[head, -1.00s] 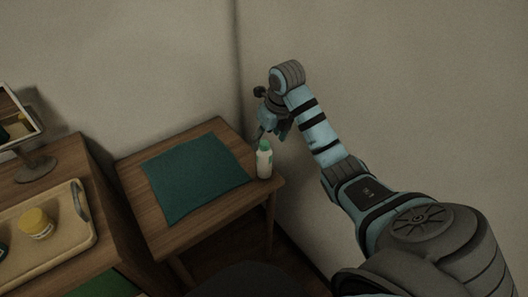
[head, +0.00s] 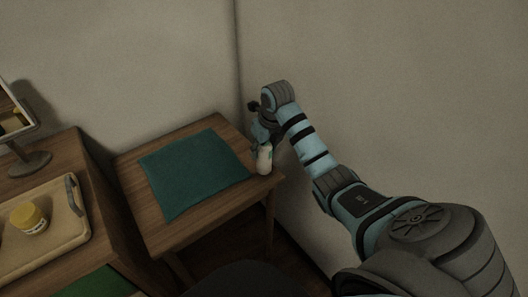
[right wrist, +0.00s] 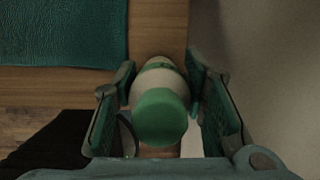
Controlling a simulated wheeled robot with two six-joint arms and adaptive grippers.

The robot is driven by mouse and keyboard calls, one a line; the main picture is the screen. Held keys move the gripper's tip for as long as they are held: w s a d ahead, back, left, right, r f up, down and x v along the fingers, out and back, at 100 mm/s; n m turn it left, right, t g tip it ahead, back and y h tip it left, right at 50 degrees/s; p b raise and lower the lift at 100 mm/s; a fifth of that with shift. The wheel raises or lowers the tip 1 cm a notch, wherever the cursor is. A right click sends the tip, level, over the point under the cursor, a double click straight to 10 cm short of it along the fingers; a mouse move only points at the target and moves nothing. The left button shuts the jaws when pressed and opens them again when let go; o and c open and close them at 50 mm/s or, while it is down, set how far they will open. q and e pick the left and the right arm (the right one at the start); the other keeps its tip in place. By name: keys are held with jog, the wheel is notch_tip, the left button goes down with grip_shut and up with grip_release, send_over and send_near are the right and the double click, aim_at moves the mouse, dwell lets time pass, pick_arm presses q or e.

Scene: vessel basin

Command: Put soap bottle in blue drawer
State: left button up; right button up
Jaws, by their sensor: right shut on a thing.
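The soap bottle (head: 264,161), white with a green cap, stands upright at the right corner of the small wooden table (head: 205,213). My right gripper (head: 262,142) is over the bottle's top and hides most of its cap. In the right wrist view the green cap (right wrist: 160,118) and the white bottle body are between the two fingers of my right gripper (right wrist: 159,75), which is shut on the bottle. I see no blue drawer in these frames. My left gripper is not in view.
A teal cloth (head: 192,172) covers much of the small table. A wooden cabinet (head: 92,165) on the left bears a tray (head: 62,238) with a yellow-lidded jar (head: 28,218) and a mirror (head: 12,112). A green surface (head: 97,284) shows low at the cabinet's front. Walls stand close behind.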

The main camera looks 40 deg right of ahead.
grip_shut()
jog(key=shift+r, duration=0.5)
notch_tip(320, 180, up, 7)
jog(key=shift+w+f+p, duration=0.1)
jog(key=shift+f+p, duration=0.05)
jog(key=shift+p, duration=1)
notch_tip(320, 180, up, 12)
jog(key=p, duration=1.1)
